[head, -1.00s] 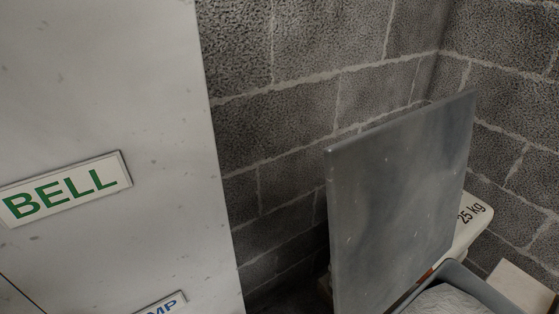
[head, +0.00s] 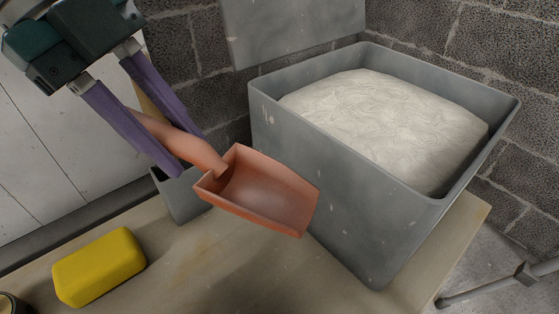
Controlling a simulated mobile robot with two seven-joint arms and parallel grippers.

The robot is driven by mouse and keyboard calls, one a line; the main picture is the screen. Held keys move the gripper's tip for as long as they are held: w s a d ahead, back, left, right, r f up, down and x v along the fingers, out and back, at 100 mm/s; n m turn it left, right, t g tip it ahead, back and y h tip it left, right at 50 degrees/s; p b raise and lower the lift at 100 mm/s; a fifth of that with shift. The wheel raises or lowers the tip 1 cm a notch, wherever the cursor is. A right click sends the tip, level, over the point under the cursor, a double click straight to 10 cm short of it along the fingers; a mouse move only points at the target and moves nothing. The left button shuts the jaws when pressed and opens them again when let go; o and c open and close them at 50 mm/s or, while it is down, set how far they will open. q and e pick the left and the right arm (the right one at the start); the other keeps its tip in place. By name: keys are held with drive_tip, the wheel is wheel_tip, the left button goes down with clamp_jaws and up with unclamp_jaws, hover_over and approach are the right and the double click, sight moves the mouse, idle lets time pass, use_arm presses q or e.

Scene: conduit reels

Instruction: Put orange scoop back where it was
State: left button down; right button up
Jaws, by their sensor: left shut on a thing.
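The orange scoop (head: 262,190) is in the middle of the head view, its open bowl facing up toward the camera. My left gripper (head: 180,155) comes in from the upper left, its two purple fingers shut on the scoop's handle. The scoop is in front of the near left corner of a grey bin (head: 320,195). The bin is open and holds a heap of white material. A small grey holder (head: 181,201) stands on the bench behind the scoop and fingers, partly hidden by them. My right gripper is out of view.
A wooden bench (head: 200,270) carries the bin and a yellow block (head: 98,266) at the front left. A dark round item (head: 12,304) is cut off at the lower left corner. A grey panel (head: 290,25) stands behind the bin, before a block wall (head: 440,35).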

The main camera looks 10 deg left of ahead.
use_arm(q)
wheel_tip(320, 180, down, 14)
drive_tip(key=b, duration=0.4)
drive_tip(key=shift+a+r, duration=0.1)
drive_tip(key=shift+r, duration=0.05)
drive_tip(key=shift+f+b, duration=1.05)
drive_tip(key=shift+f, duration=1.05)
drive_tip(key=shift+f, duration=0.1)
drive_tip(key=c, duration=0.6)
unclamp_jaws()
drive_tip(key=shift+c, duration=0.2)
drive_tip(key=shift+a+r, duration=0.1)
drive_tip(key=shift+r, duration=0.4)
drive_tip(key=p+v, duration=0.4)
drive_tip(key=v, duration=0.7)
drive_tip(key=shift+a+r, duration=0.1)
